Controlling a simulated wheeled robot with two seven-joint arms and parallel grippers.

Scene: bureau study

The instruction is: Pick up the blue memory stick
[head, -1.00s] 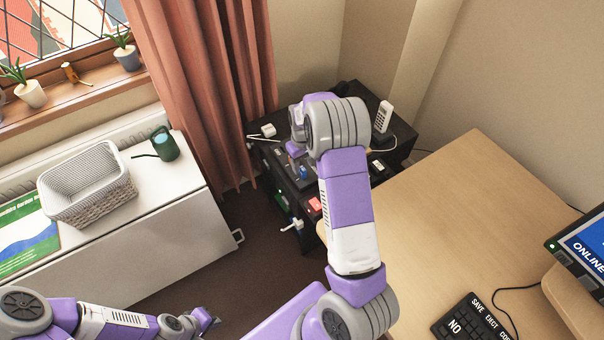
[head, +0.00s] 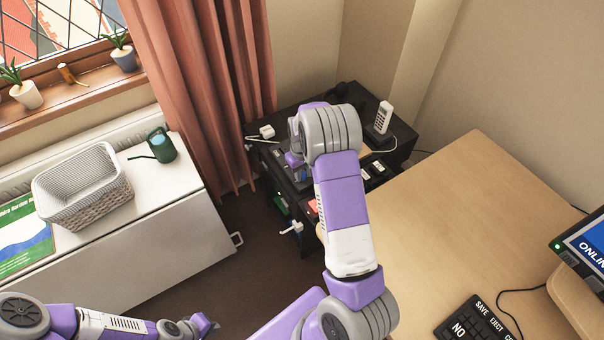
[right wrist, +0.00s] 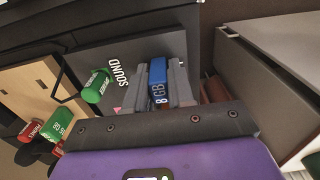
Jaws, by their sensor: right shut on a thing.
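The blue memory stick (right wrist: 158,76), marked 8GB, stands between the two grey fingers of my right gripper (right wrist: 165,84) in the right wrist view. The gripper is shut on it. In the head view my right gripper (head: 297,168) is over the front left part of the black cabinet (head: 405,140), partly hidden by my own arm. I cannot tell whether the stick is clear of the surface below. My left gripper (head: 207,327) is low at the bottom of the head view, away from the cabinet; its fingers are too small to judge.
Green sticks (right wrist: 95,88) and a red one (right wrist: 30,131) are close by in the right wrist view. A white cordless phone (head: 383,117) stands on the cabinet. The wooden desk (head: 450,210) is to the right, a white bench with a basket (head: 85,215) to the left.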

